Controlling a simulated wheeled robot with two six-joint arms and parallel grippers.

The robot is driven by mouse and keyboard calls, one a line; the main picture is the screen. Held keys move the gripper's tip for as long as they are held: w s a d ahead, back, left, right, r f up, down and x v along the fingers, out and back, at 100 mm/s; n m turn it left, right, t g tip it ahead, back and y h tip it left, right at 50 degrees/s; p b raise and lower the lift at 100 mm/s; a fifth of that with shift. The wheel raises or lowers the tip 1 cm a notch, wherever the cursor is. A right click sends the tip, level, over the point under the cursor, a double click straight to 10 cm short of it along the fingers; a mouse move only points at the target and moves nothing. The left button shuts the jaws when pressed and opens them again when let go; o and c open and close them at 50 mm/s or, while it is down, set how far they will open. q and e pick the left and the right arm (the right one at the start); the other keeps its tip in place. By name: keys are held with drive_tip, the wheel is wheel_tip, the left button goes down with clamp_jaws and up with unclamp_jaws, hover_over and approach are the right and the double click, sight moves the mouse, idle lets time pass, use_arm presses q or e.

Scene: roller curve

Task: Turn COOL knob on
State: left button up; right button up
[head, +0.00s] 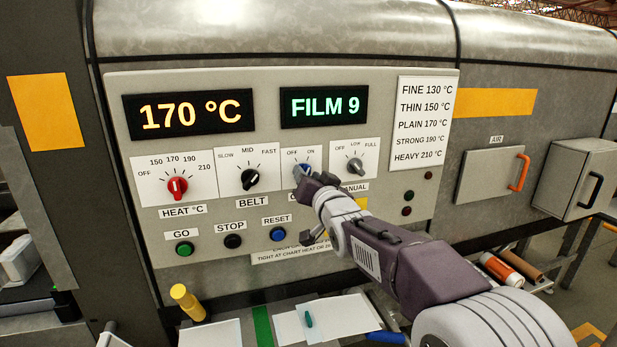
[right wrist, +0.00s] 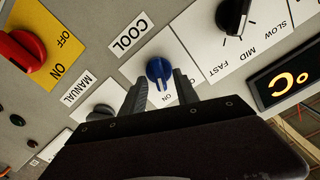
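The COOL knob is blue, on a white plate marked OFF and ON. In the head view the knob (head: 302,171) is partly covered by my right gripper (head: 310,183). In the right wrist view the knob (right wrist: 159,69) shows upside down beside the COOL label (right wrist: 128,36). My right gripper (right wrist: 160,84) is open, one finger on each side of the knob, with visible gaps. The knob's white marks point toward the scale side, near ON; I cannot tell its exact setting. The OFF word is hidden in the wrist view. My left gripper is out of view.
The black BELT knob (head: 250,179) is left of the COOL plate, and a grey knob (head: 355,165) is right of it. A red HEAT knob (head: 177,186) sits farther left. GO, STOP and RESET buttons (head: 278,235) lie below. A red switch (right wrist: 22,50) is near in the wrist view.

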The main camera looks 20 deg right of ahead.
drive_tip(key=s+b, duration=0.2)
drive_tip(key=s, duration=0.7)
drive_tip(key=shift+d, duration=0.2)
wheel_tip(320, 180, down, 23)
drive_tip(key=s+g, duration=0.2)
drive_tip(key=g, duration=0.5)
drive_tip(key=s+f+n+g, duration=0.4)
drive_tip(key=s+f+g, duration=0.5)
drive_tip(key=s+f, duration=0.8)
drive_tip(key=s, duration=0.4)
drive_tip(key=shift+a+f+n+g, duration=0.15)
drive_tip(key=shift+f+n+g, duration=0.15)
drive_tip(key=shift+g, duration=0.1)
drive_tip(key=shift+w, duration=0.1)
